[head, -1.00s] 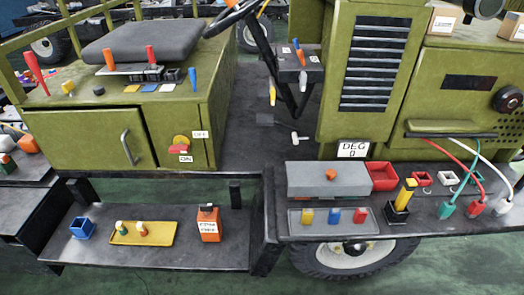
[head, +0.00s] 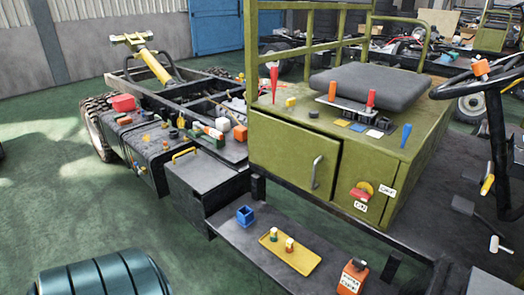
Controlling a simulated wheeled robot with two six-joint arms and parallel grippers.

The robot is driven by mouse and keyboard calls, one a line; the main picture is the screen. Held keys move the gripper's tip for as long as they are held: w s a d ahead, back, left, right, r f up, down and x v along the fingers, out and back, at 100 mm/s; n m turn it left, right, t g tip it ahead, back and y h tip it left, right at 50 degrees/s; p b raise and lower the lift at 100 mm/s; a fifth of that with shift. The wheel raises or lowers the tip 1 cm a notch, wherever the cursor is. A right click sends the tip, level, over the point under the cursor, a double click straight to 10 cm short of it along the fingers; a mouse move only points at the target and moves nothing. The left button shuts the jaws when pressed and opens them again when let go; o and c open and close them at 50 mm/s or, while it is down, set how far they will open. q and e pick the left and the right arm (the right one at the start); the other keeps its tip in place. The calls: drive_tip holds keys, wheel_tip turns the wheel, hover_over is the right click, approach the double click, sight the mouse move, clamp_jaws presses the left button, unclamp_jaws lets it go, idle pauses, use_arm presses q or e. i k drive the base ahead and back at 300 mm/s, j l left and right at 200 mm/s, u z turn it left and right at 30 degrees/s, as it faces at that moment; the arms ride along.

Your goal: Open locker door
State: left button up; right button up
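The inside of the locker is hidden. Neither of my grippers is in view.
Below is a dark shelf with a blue bin (head: 245,216), yellow tray (head: 270,242) and orange container (head: 352,277).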

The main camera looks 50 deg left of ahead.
sight(307, 159)
drive_tip(key=u, duration=1.4)
